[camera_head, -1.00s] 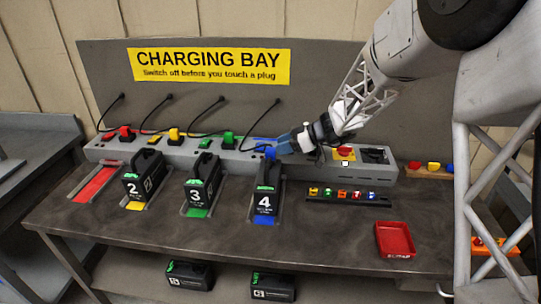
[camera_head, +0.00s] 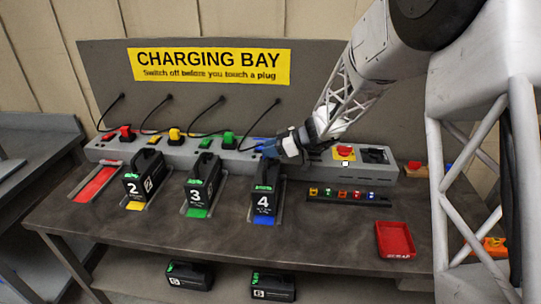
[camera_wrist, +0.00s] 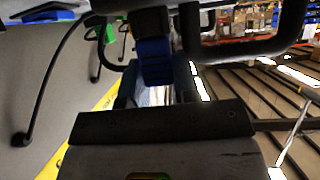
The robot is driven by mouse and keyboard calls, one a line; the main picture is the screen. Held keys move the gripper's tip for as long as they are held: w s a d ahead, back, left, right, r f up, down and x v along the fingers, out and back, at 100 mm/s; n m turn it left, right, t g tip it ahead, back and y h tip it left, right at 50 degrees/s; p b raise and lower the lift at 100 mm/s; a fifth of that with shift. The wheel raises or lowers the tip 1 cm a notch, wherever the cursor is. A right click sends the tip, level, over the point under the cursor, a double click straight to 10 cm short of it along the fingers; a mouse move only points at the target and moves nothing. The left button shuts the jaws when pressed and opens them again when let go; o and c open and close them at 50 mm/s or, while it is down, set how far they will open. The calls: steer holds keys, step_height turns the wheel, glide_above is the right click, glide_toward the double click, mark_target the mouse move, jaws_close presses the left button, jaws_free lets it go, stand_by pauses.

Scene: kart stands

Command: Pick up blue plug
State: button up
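The blue plug (camera_wrist: 153,62) shows in the wrist view, with a finger of my gripper (camera_wrist: 155,88) on each side of it. The fingers stand apart by about the plug's width; I cannot tell whether they press on it. In the head view my gripper (camera_head: 270,149) is at the blue socket place near the right of the grey charging strip (camera_head: 240,160), above battery 4 (camera_head: 264,205). It hides most of the plug there. A black cable (camera_head: 262,122) runs from the back panel down to this place.
Red (camera_head: 126,133), yellow (camera_head: 174,134) and green (camera_head: 228,139) plugs sit on the strip to the left. A red emergency button (camera_head: 344,151) is to the right. Batteries 2 (camera_head: 145,175) and 3 (camera_head: 203,185) stand in front. A red tray (camera_head: 394,240) lies on the bench at right.

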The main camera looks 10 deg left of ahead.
steer(key=shift+s+f, duration=0.3)
steer(key=shift+f, duration=0.3)
steer(key=shift+d, duration=0.1)
steer(key=c, duration=0.6)
steer(key=r, duration=2.9)
steer(key=shift+w, duration=0.25)
